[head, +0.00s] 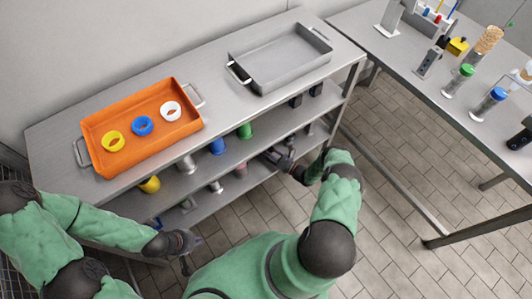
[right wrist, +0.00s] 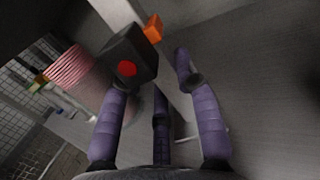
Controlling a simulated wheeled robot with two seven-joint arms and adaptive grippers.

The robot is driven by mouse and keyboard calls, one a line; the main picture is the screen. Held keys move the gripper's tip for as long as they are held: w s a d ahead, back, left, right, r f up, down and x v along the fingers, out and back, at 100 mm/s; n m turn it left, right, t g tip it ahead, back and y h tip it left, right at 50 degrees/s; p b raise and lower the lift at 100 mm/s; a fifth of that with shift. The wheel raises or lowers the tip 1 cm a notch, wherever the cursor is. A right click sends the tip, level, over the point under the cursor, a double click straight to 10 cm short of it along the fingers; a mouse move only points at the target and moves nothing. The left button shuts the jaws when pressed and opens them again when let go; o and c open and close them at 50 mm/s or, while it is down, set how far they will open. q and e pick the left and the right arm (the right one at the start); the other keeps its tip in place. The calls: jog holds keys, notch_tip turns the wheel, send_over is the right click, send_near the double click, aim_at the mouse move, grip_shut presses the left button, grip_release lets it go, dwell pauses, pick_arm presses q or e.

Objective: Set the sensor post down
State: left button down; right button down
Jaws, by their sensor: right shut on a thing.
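The sensor post (right wrist: 131,58) is a dark block with a red dot on its face; it shows between the purple fingers of my right gripper (right wrist: 178,75) in the right wrist view. My right gripper is shut on it. In the head view my right gripper (head: 287,160) reaches into the shelf unit (head: 225,175) below its top, and the post there is small and dark. Whether the post touches the shelf board cannot be told. My left gripper (head: 190,255) is in front of the shelf unit, its fingers apart and empty.
An orange tray (head: 160,147) with yellow, blue and white rings and a grey tray (head: 285,70) stand on top. Coloured pieces, including green (head: 244,130) and blue (head: 217,146), stand on the shelf near my right gripper. A bench (head: 400,70) with several items is at the right.

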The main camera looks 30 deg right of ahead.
jog(key=c, duration=0.9)
grip_release()
